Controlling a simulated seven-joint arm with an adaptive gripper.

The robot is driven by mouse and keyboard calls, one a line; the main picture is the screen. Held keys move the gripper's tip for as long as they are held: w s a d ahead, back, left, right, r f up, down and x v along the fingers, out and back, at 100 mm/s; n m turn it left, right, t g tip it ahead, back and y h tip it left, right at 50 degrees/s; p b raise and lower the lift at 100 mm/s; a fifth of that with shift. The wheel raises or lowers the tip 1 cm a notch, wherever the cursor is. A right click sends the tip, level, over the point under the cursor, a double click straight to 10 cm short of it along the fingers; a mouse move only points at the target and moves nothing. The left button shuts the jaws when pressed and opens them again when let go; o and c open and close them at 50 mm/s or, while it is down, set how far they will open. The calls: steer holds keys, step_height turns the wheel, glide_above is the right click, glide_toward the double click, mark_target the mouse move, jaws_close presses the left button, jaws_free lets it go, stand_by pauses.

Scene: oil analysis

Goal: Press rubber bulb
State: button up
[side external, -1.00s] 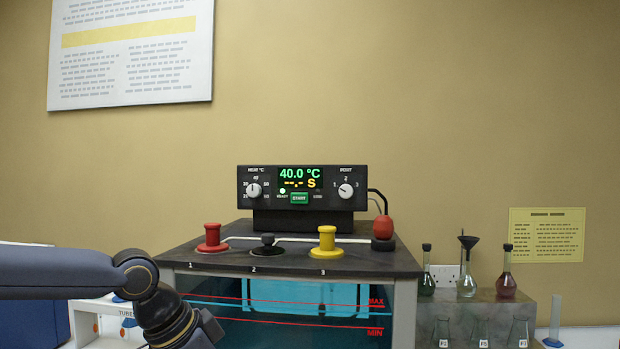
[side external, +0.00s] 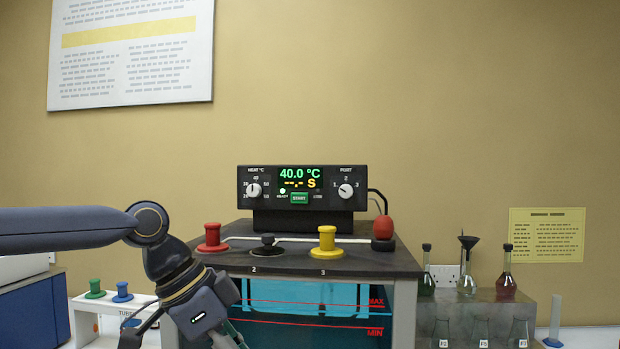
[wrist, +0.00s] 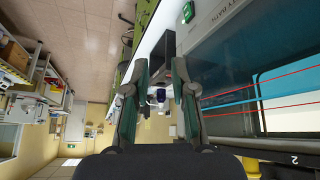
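In the side external view my wrist is at the lower left, in front of the bath's left front corner, and the fingertips are cut off by the bottom edge. The gripper is well left of the bulb and lower than it. The bulb cannot be made out in the wrist view.
The control box (side external: 302,188) reads 40.0 °C. Red (side external: 212,238), black (side external: 267,246) and yellow (side external: 327,243) stoppers stand on the bath top (side external: 350,262), left of the bulb. A rack with green and blue stoppers (side external: 95,289) is at left. Flasks (side external: 467,270) stand at right.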

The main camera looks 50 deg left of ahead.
steer(key=w+d+r+m+h, duration=0.1)
steer(key=w+r, duration=0.2)
steer(key=r, duration=0.1)
steer(key=w+d+r+m+h, duration=0.1)
steer(key=w+r+h, duration=0.1)
steer(key=r, duration=0.3)
steer(key=w+d+r+m+t+h, duration=0.1)
steer(key=w+d+r, duration=0.1)
steer(key=w+r, duration=0.2)
steer(key=shift+r+m+h, duration=0.3)
steer(key=shift+r+m, duration=0.1)
steer(key=shift+r, duration=0.3)
jaws_close()
steer(key=w+a+r+m+t+h, duration=0.2)
steer(key=w+a+r+m+h, duration=0.15)
steer(key=w+r, duration=0.65)
steer(key=w+a+n+t, duration=0.1)
steer(key=w+a, duration=0.3)
steer(key=a, duration=0.4)
steer(key=w+a+n+t, duration=0.1)
steer(key=w+a, duration=0.3)
steer(key=a, duration=0.4)
steer(key=shift+f+n, duration=0.35)
steer(key=shift+f, duration=0.1)
steer(key=shift+d, duration=0.1)
